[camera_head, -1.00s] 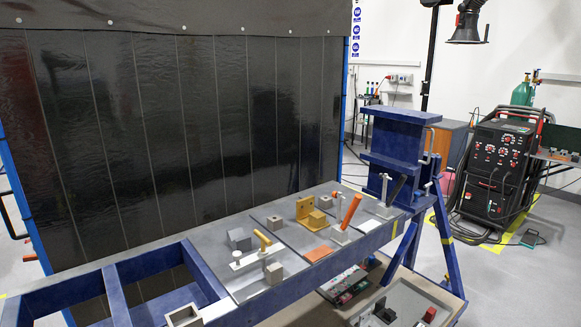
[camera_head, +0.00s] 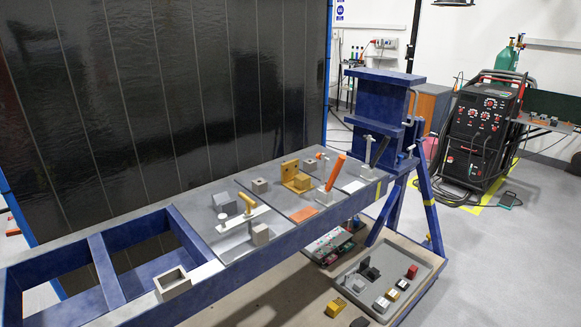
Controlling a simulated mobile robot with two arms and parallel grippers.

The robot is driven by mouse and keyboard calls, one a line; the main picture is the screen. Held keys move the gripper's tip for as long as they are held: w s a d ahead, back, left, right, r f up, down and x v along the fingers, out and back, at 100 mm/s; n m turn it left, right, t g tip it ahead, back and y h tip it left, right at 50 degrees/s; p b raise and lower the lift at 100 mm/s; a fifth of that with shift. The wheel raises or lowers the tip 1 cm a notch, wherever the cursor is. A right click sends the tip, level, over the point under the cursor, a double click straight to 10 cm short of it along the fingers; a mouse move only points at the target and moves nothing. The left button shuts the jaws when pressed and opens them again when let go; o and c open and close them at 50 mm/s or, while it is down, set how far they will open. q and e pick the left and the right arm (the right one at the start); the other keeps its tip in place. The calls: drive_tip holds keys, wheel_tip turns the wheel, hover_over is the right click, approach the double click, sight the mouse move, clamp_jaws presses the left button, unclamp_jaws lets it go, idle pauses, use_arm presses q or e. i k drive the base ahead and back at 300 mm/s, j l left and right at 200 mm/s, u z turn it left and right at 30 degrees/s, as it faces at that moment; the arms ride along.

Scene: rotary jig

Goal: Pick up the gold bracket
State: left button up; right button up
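A gold, L-shaped bracket (camera_head: 290,171) stands on the rotary jig's flat top, right of the middle, with a gold block (camera_head: 302,182) against it. A second, smaller gold piece (camera_head: 335,308) with notched sides lies on the lower shelf, outside the grey tray. I cannot tell from the picture which one is the gold bracket meant. Neither of my grippers shows in this view.
The jig top (camera_head: 215,170) carries grey blocks, a clamp with a yellow handle (camera_head: 247,202) and one with an orange handle (camera_head: 335,171). Below, a grey tray (camera_head: 350,275) holds several small coloured parts. A blue column (camera_head: 378,105) rises at the jig's right end.

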sight(300, 183)
drive_tip(key=l+u, duration=0.1)
drive_tip(key=u, duration=0.3)
drive_tip(key=l+u, duration=0.1)
drive_tip(key=u, duration=0.3)
drive_tip(key=l+u, duration=0.15)
drive_tip(key=u, duration=0.25)
drive_tip(key=l+u, duration=0.15)
drive_tip(key=u, duration=0.25)
drive_tip(key=k+l+u, duration=0.3)
drive_tip(key=l, duration=0.3)
drive_tip(key=k+l+u, duration=0.15)
drive_tip(key=l+u, duration=0.2)
drive_tip(key=l, duration=0.25)
drive_tip(key=k+l+u, duration=0.3)
drive_tip(key=l, duration=0.2)
drive_tip(key=k+l+u, duration=0.35)
drive_tip(key=k+l, duration=0.05)
drive_tip(key=l, duration=0.05)
